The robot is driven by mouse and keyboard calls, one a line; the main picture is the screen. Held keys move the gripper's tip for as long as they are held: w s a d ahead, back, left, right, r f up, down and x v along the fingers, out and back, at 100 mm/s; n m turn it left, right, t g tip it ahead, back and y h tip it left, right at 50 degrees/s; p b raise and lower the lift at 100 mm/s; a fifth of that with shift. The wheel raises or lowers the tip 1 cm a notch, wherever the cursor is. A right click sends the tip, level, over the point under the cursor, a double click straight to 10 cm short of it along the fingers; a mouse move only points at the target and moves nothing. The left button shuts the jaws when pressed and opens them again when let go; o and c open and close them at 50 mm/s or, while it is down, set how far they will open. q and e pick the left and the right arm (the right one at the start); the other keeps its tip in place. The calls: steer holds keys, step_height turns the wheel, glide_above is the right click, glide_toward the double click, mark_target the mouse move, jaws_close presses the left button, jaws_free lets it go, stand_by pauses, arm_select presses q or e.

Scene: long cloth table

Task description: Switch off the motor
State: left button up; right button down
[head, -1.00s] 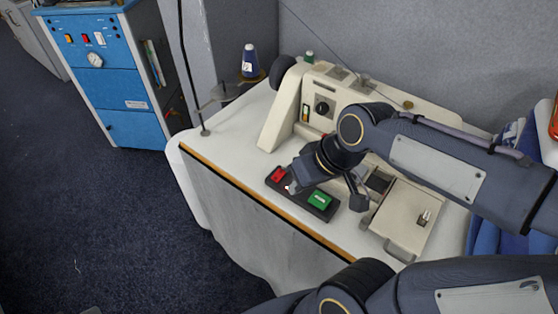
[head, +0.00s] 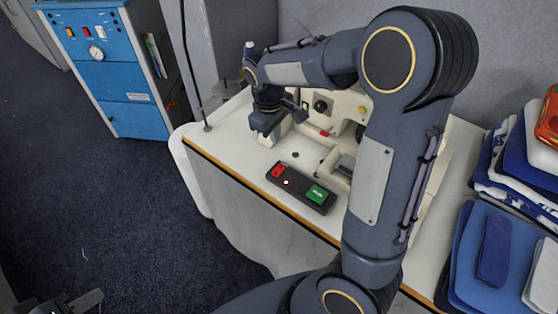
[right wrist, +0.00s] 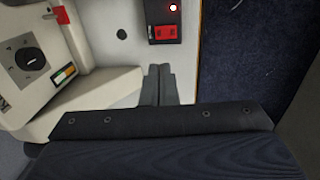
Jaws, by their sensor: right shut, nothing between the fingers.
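The motor's switch box (head: 300,190) is a black bar lying on the white table near its front edge. It has a red button (head: 279,171) at its left end, a green button (head: 317,194) at its right end and a small pale light between them. In the right wrist view the red button (right wrist: 165,33) is at the top, and the light (right wrist: 173,8) glows red. My right gripper (head: 268,135) is shut and empty, behind and left of the box, apart from it. Its closed fingers also show in the right wrist view (right wrist: 159,70). My left gripper (head: 75,302) is at the bottom-left corner, partly cut off.
A cream sewing machine (head: 345,110) stands behind the box, partly hidden by my right arm. Folded cloths (head: 500,250) lie at the right. A blue cabinet (head: 105,75) stands at the back left. A thin stand rises at the table's left end. Dark carpet is clear at left.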

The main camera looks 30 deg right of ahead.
mark_target(277, 171)
steer(key=f, duration=0.4)
steer(key=d+f+p, duration=0.1)
steer(key=f, duration=0.8)
steer(key=shift+w+d+f+p, duration=0.3)
steer(key=shift+f, duration=0.1)
steer(key=shift+f+b, duration=0.25)
steer(key=shift+b, duration=0.2)
steer(key=shift+s, duration=0.1)
steer(key=shift+s+a, duration=0.2)
steer(key=shift+a, duration=0.2)
steer(key=shift+s+a, duration=0.1)
steer(key=shift+a, duration=0.25)
steer(key=shift+r, duration=0.1)
